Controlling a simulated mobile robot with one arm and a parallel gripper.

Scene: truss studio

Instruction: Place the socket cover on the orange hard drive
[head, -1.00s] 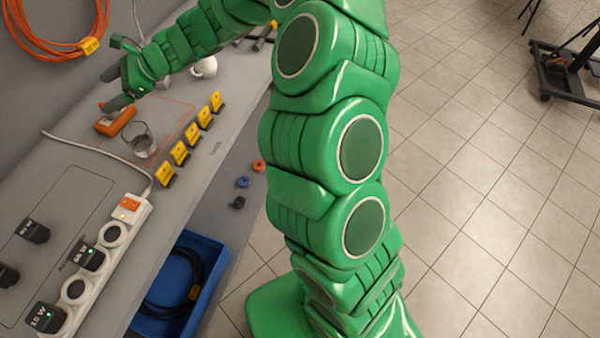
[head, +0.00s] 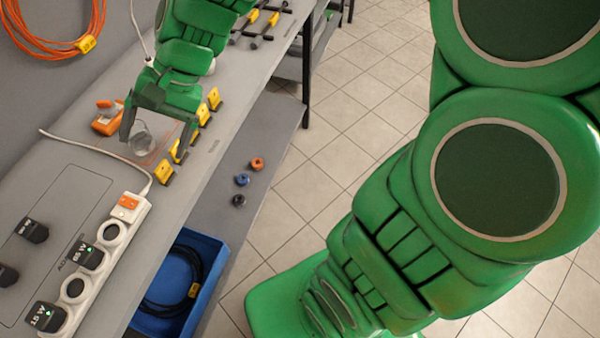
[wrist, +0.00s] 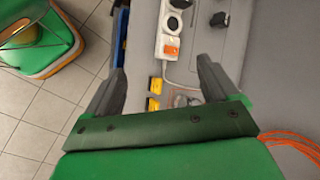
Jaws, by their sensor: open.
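The orange hard drive (head: 104,124) lies on the grey bench near the wall. A small pale and orange patch shows at its top; I cannot tell whether this is the socket cover. I cannot identify the socket cover with certainty elsewhere. My gripper (head: 156,134) is open and empty, to the right of the drive in the head view. Its fingers are wide apart in the wrist view (wrist: 160,82). A clear round container (head: 142,141) appears between the fingers in the head view; contact is not visible.
Yellow clips (head: 203,114) stand along the bench edge, close to my gripper. A white power strip (head: 125,218) with plugs and a cable lies toward the front. A blue bin (head: 213,283) stands below. An orange cable coil (head: 88,43) hangs on the wall.

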